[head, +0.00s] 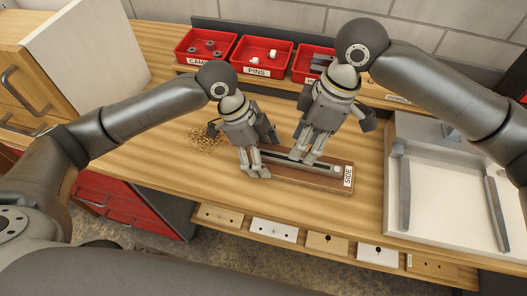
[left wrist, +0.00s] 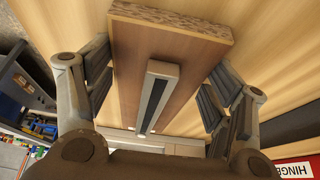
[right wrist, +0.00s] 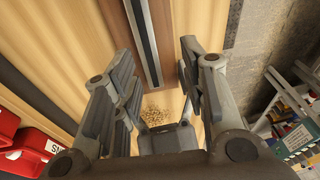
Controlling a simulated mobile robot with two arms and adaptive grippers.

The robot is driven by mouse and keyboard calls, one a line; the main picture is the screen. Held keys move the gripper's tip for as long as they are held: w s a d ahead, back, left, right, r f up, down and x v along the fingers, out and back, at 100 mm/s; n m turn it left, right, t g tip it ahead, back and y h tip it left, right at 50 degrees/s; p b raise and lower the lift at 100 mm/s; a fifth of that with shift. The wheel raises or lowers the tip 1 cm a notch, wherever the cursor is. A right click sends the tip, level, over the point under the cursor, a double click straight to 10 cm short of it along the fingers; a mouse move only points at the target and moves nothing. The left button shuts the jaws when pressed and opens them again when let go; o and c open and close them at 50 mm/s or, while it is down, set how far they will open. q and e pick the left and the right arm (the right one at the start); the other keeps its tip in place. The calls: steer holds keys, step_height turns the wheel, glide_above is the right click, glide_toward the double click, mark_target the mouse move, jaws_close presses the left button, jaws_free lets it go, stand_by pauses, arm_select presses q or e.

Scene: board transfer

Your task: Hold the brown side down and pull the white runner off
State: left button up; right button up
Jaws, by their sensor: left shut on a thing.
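The brown side (head: 325,181) is a flat board lying on the wooden bench, with a SIDE label at its right end. The white runner (head: 325,166), a narrow strip with a dark groove, lies lengthwise on it and shows in the left wrist view (left wrist: 152,118). My left gripper (head: 254,173) is at the board's left part, its fingers along both long edges (left wrist: 130,60), shut on the board. My right gripper (head: 308,160) is above the runner's middle. In the right wrist view its fingers are apart, with the runner (right wrist: 142,40) ahead between them; I see no contact.
Sawdust (head: 206,140) lies left of the board. Red bins, including the PINS bin (head: 258,71), stand at the back. A white open carcass (head: 422,225) with grey rails stands at the right. Sample plates (head: 272,230) line the front edge.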

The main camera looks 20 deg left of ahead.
mark_target(300, 161)
steer(key=shift+w+a+f+t+h, duration=0.15)
steer(key=shift+f+t+h, duration=0.2)
steer(key=shift+f, duration=0.9)
steer(key=shift+w+d+f+t+h, duration=0.1)
steer(key=shift+f+h, duration=0.35)
steer(key=shift+f, duration=0.8)
steer(key=shift+w+a+f+t+h, duration=0.15)
steer(key=shift+f+t+h, duration=0.2)
steer(key=shift+f, duration=0.9)
steer(key=shift+c, duration=0.3)
jaws_close()
